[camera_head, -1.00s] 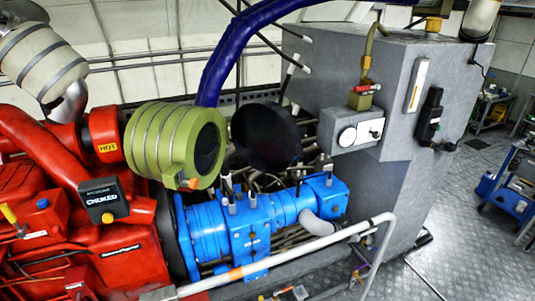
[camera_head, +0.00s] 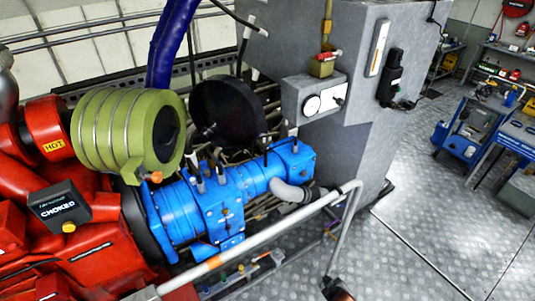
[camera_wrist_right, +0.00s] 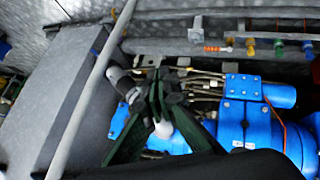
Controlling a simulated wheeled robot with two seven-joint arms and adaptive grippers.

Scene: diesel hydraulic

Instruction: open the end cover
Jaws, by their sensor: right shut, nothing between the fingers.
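A green ribbed cylinder (camera_head: 112,128) lies on its side in the head view, its dark round end facing right. A black round disc (camera_head: 227,112) stands just to its right, tilted and apart from its end face. I cannot tell which of these is the end cover, or whether the disc is hinged to the cylinder. My right gripper (camera_wrist_right: 157,82) shows in the wrist view with its dark fingers brought together and empty, over the blue machinery and hoses. It is well away from the cylinder. My left gripper is not in view.
A blue pump unit (camera_head: 190,205) lies below the cylinder, and red engine parts stand left. A grey handrail (camera_head: 262,236) crosses in front. A grey cabinet (camera_head: 350,95) stands behind right. Open metal floor (camera_head: 440,205) lies to the right.

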